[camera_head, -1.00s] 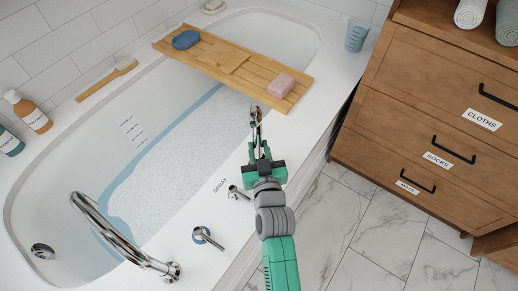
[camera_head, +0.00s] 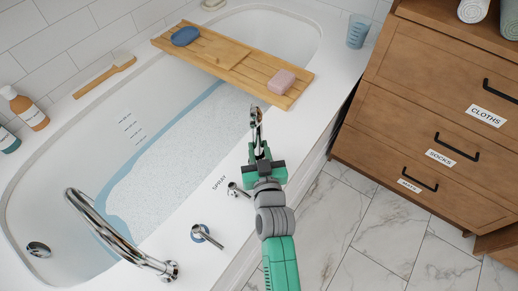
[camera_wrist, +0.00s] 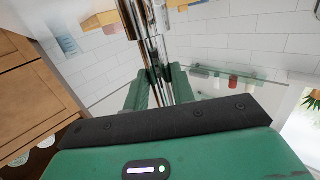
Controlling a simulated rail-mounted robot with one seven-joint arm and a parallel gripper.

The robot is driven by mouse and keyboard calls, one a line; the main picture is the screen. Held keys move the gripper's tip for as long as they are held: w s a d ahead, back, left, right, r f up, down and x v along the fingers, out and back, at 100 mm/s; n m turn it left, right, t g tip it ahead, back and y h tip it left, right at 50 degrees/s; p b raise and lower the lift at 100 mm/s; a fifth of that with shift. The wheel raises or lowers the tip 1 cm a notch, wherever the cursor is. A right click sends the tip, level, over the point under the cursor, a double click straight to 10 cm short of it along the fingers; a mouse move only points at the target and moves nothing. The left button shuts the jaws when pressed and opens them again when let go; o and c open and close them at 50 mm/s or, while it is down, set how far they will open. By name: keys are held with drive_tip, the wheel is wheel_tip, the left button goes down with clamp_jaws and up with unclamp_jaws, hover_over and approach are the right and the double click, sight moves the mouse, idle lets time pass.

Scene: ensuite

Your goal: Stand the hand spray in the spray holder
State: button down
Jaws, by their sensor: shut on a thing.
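The chrome hand spray (camera_head: 256,119) is held upright, or nearly so, above the tub's right rim. It also shows in the wrist view (camera_wrist: 153,45) as a shiny shaft running up between the fingers. My gripper (camera_head: 260,153) is shut on it; the green fingers (camera_wrist: 160,88) close from both sides. The spray holder (camera_head: 237,190) is a small chrome fitting on the rim beside the printed word SPRAY. In the head view it lies below and left of my gripper, apart from the spray. The spray's lower end is hidden by my gripper.
A curved chrome tap (camera_head: 105,228) and a lever with a blue ring (camera_head: 205,236) stand nearer on the rim. A wooden bath tray (camera_head: 235,62) with pink soap (camera_head: 282,82) crosses the tub beyond. A drawer cabinet (camera_head: 430,110) stands right, across open floor.

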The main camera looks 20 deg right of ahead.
drive_tip(key=shift+f, duration=0.25)
drive_tip(key=c, duration=1.1)
unclamp_jaws()
drive_tip(key=p+v, duration=0.2)
drive_tip(key=v, duration=0.6)
drive_tip(key=shift+w, duration=0.1)
